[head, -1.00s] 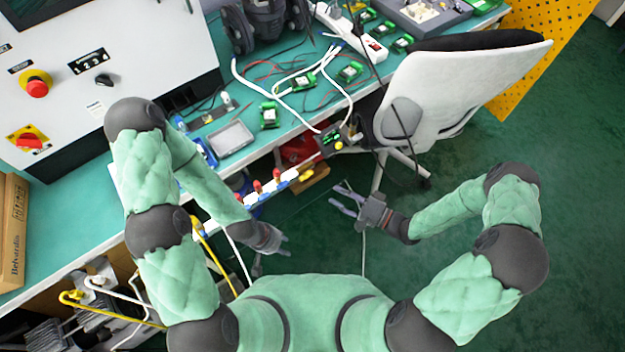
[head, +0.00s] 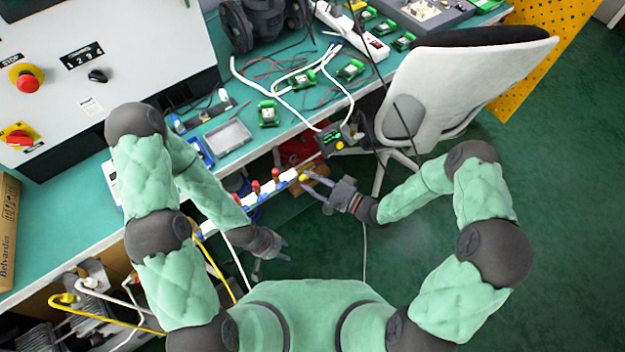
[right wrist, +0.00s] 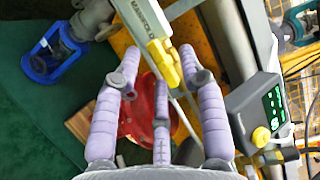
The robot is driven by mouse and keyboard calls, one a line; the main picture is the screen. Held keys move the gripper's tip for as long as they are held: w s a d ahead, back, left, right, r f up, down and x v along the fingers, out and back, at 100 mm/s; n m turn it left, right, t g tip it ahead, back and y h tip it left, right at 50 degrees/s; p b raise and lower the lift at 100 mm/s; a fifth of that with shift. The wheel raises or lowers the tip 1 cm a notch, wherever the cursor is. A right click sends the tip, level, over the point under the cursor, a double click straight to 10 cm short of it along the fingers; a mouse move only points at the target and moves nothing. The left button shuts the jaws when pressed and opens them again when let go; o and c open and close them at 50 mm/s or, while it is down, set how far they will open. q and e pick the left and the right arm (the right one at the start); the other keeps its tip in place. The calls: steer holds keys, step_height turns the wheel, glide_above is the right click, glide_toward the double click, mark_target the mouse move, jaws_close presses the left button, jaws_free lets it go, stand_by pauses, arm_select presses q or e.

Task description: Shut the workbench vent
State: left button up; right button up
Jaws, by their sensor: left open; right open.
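A white manifold bar (head: 222,212) with several red handles (head: 255,187) and a yellow handle (head: 304,177) at its right end runs along the bench's front edge. In the right wrist view the bar's label reads MANIFOLD, and the yellow handle (right wrist: 165,62) lies between the fingertips of my right gripper (right wrist: 158,68). The fingers are open, and I cannot tell whether they touch it. In the head view my right gripper (head: 312,186) is at the bar's right end. My left gripper (head: 284,250) is open and empty, low in front of the bench.
A small device with a green display (head: 335,138) sits at the bench edge, close to my right gripper; it also shows in the right wrist view (right wrist: 262,110). An office chair (head: 455,85) stands to the right. A red object (head: 300,150) is under the bench. Open floor lies right.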

jaws_close()
steer(key=n+p, duration=0.1)
steer(key=n, duration=0.1)
steer(key=n+h+p, duration=0.1)
steer(key=p, duration=0.1)
steer(key=shift+r+n+g, duration=0.3)
steer(key=shift+n, duration=0.1)
steer(key=n+h+p, duration=0.2)
steer(key=n, duration=0.1)
steer(key=shift+s+r, duration=0.1)
steer(key=n+h+p, duration=0.1)
steer(key=n+h, duration=0.1)
steer(key=n, duration=0.1)
steer(key=shift+a+r+n, duration=0.1)
steer(key=shift+n, duration=0.2)
steer(key=shift+s+n+t+h, duration=0.15)
steer(key=shift+n+t+h, duration=0.75)
steer(key=shift+n+h, duration=0.45)
steer(key=shift+n, duration=0.35)
